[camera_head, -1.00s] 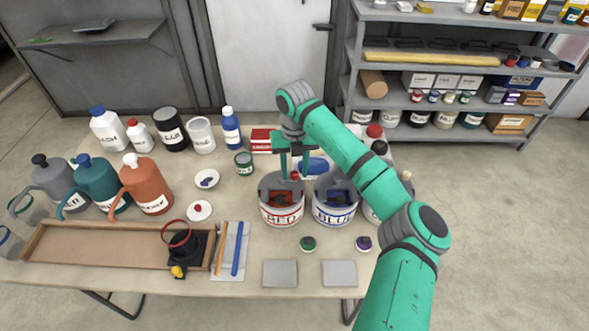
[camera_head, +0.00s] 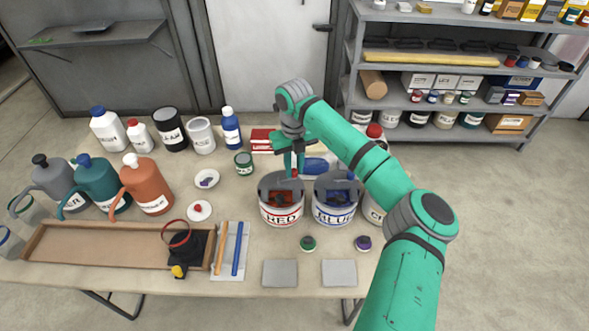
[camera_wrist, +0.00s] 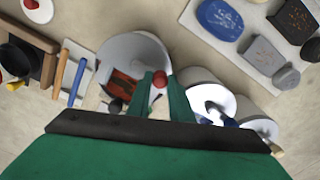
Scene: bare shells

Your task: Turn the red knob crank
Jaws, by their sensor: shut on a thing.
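The red knob crank (camera_head: 294,173) is on top of the grey can labelled RED (camera_head: 282,216), at its back right edge. Red paddles or contents show in the can's opening. In the wrist view the round red knob (camera_wrist: 159,79) sits between the two green fingertips. My gripper (camera_head: 294,165) points down over the RED can and is shut on the knob; it also shows in the wrist view (camera_wrist: 160,88). The crank's arm below the knob is mostly hidden.
The BLUE can (camera_head: 334,214) stands close on the right, with another can beyond it partly behind my arm. A green lid (camera_head: 308,243), a purple lid (camera_head: 363,243) and two grey plates lie in front. Bottles and jugs crowd the table's left.

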